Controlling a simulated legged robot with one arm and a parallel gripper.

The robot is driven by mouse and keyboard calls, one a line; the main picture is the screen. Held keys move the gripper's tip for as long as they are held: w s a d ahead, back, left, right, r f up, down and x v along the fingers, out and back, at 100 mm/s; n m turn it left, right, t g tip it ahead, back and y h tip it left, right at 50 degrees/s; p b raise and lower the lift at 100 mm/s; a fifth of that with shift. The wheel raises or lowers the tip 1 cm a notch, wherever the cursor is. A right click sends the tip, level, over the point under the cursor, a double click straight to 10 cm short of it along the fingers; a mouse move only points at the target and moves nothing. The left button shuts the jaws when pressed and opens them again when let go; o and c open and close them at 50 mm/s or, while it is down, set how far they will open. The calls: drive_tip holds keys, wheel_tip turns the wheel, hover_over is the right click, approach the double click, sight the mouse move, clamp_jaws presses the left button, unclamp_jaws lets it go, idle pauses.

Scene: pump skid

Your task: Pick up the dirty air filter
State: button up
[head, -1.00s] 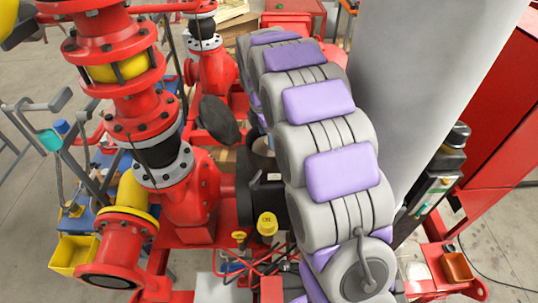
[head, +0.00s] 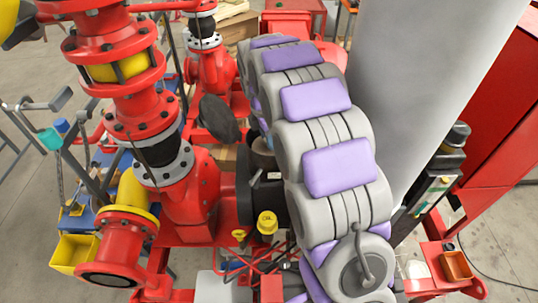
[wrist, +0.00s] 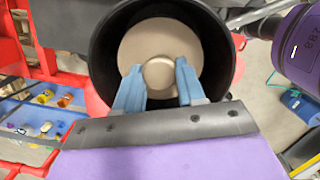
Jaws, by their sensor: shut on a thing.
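The air filter (wrist: 140,38) shows in the wrist view as a beige round disc with a small knob in its middle. It is inside the dark mouth of a black round housing (wrist: 101,60). My gripper (wrist: 159,69) has its two blue fingers on either side of the knob and is shut on it. The filter's sides and depth are hidden inside the housing. In the head view my grey and purple arm covers the gripper, and I cannot make out the filter there.
Red pump pipes (head: 190,185) with flanges stand left of my arm. A large grey cylinder (head: 425,80) rises on its right. A yellow bin (head: 75,255) sits at lower left and an orange-brown bin (head: 456,266) at lower right. Open floor shows at far left.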

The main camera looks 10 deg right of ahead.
clamp_jaws()
